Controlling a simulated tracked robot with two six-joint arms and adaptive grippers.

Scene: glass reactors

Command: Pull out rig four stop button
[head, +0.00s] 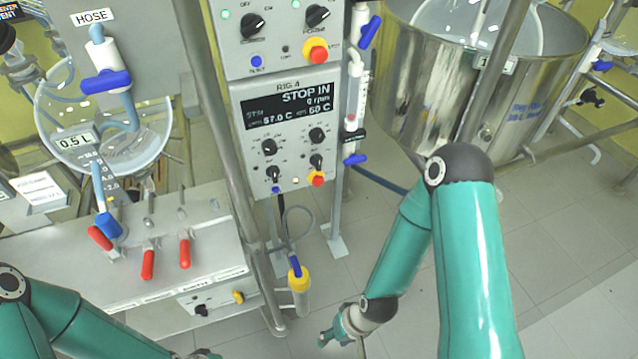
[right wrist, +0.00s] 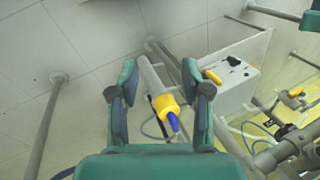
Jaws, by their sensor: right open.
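The rig four panel (head: 285,130) is the lower grey box in the head view, labelled RIG 4. Its display (head: 291,108) reads STOP IN and 0 rpm. My right gripper (head: 336,340) is low at the bottom of the head view, below the panel and well apart from the button. In the right wrist view its two fingers (right wrist: 160,85) are spread with nothing held. The stop button cannot be made out there. My left arm enters at lower left; its gripper is out of frame.
Another panel (head: 275,40) with its own red button (head: 318,54) sits directly above. A yellow-capped cylinder (head: 300,283) stands below the panel and shows beyond my fingers in the right wrist view (right wrist: 158,88). A steel post (head: 222,110) and blue-handled valves flank the panel.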

